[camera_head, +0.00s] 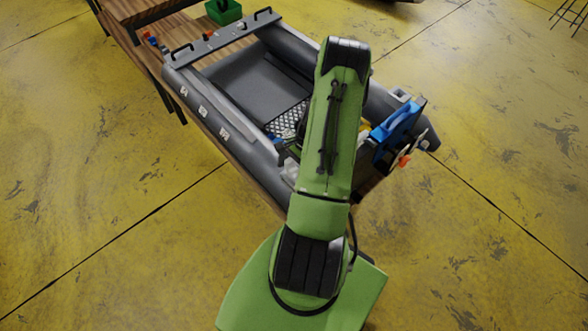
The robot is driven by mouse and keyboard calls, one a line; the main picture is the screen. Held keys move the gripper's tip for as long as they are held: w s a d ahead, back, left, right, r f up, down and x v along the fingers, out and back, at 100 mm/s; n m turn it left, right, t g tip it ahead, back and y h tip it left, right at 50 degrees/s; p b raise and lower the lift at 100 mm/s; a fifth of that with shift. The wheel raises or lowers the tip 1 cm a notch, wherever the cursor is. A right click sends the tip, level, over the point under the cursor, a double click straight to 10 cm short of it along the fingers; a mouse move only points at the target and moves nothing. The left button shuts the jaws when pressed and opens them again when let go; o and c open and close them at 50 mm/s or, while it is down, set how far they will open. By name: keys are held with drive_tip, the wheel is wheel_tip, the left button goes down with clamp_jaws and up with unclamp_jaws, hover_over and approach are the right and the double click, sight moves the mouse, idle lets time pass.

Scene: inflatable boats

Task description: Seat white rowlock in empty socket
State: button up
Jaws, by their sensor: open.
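A grey inflatable boat (205,100) lies on a wooden bench. Several small white fittings (203,111) sit along its left tube. A pale fitting (401,95) shows on the right tube. I cannot tell which, if any, is the white rowlock or the empty socket at this size. My green arm rises in front of the boat and hides part of its floor and right side. My gripper is not discernible; the arm's end appears hidden behind its own links. Small blue and yellowish bits show left of the arm, too small to identify.
A blue part (397,132) with an orange piece stands at the boat's near right end. A grey crossbar (222,38) with black handles spans the far end. A green bin (224,12) sits behind on the wooden bench (151,58). The yellow floor around is mostly clear.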

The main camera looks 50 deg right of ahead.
drive_tip(key=v, duration=1.5)
drive_tip(key=shift+d+r, duration=0.25)
drive_tip(key=shift+r, duration=0.1)
